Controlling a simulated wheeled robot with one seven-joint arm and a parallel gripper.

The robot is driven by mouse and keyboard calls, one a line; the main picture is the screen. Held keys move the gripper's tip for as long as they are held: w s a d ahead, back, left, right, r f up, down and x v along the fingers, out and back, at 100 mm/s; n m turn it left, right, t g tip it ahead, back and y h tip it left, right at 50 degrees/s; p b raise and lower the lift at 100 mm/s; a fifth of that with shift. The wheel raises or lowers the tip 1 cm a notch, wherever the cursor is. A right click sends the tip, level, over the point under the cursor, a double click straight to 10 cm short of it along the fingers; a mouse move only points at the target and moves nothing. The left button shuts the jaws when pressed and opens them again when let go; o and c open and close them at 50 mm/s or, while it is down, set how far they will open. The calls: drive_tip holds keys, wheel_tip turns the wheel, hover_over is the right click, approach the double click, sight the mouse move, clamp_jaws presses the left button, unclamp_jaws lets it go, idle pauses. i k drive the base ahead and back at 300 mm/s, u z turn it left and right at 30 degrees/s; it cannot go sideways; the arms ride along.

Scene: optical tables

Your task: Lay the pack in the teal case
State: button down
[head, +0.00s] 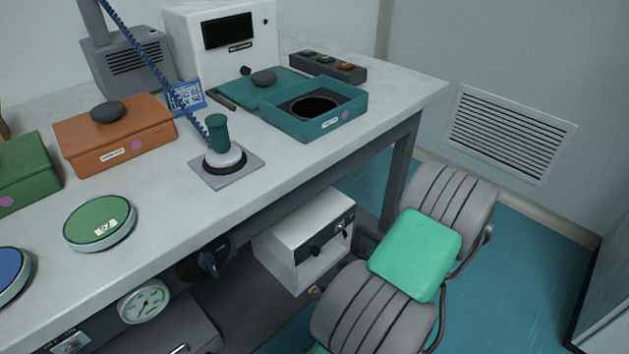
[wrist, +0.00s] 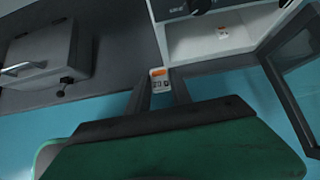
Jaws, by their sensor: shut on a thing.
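The teal case (head: 345,114) stands open near the right end of the bench in the head view, with a dark round recess inside. A teal lid (head: 291,78) with a dark knob lies behind it. In the wrist view, my gripper (wrist: 161,84) is shut on a small white pack (wrist: 158,84) with an orange top and dark print, held between the fingertips. The gripper and pack are below bench height, near the white cabinet. In the head view I cannot clearly make out the gripper; my arm links hide much of that area.
The bench (head: 405,87) has an edge above the white cabinet (head: 287,250). A green-handled tool (head: 218,135) on a square plate stands left of the teal case, with a coiled blue cable above. An orange case (head: 110,140) and a green disc (head: 100,218) sit further left.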

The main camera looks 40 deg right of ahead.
sight(314, 107)
drive_tip(key=u, duration=1.85)
drive_tip(key=k, duration=0.95)
drive_tip(key=z, duration=1.25)
